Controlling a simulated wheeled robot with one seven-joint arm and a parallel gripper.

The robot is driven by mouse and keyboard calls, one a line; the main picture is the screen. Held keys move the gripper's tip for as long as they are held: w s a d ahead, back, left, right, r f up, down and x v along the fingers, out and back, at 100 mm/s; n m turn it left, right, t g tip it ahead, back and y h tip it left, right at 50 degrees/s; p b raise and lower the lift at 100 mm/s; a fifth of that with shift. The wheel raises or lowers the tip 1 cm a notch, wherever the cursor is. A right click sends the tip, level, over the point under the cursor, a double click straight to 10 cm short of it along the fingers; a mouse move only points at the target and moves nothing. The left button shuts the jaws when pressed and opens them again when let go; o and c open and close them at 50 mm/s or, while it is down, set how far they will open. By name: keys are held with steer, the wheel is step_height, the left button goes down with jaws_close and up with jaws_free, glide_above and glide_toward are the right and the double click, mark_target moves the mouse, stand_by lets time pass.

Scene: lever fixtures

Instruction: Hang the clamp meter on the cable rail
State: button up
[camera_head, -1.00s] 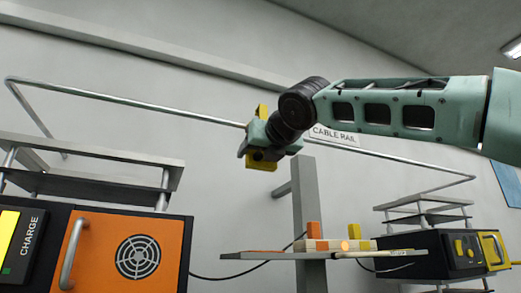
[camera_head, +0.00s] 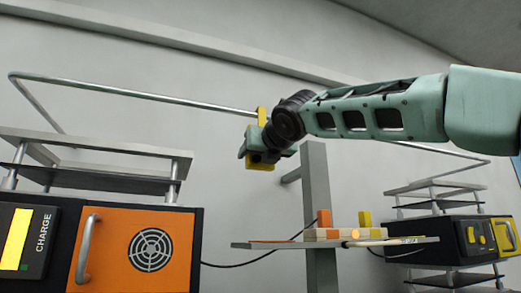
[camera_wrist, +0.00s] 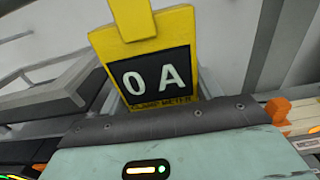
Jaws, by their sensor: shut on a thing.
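The clamp meter (camera_head: 261,117) is yellow and held upright by my gripper (camera_head: 258,148). Its lower end shows below the jaws in the head view. In the wrist view the clamp meter (camera_wrist: 112,48) shows a dark display reading "0 A" and a narrow yellow upper part cut off by the top edge. The cable rail (camera_head: 150,95) is a thin grey metal bar running across the wall. The meter's upper part overlaps the rail in the head view, its top slightly above the bar. I cannot tell whether it is around the rail or in front of it.
An orange-fronted charge unit (camera_head: 120,225) stands at lower left under a shelf rack (camera_head: 90,150). A grey post (camera_head: 316,190) carries a small shelf (camera_head: 290,244) with coloured blocks. A dark yellow-fronted unit (camera_head: 450,245) is at right. My arm crosses in front of the rail's right part.

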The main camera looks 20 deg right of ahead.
steer(key=shift+f, duration=0.25)
steer(key=o, duration=1.3)
steer(key=s+b, duration=0.7)
steer(key=s, duration=1)
steer(key=shift+s+r, duration=0.15)
steer(key=shift+s, duration=0.1)
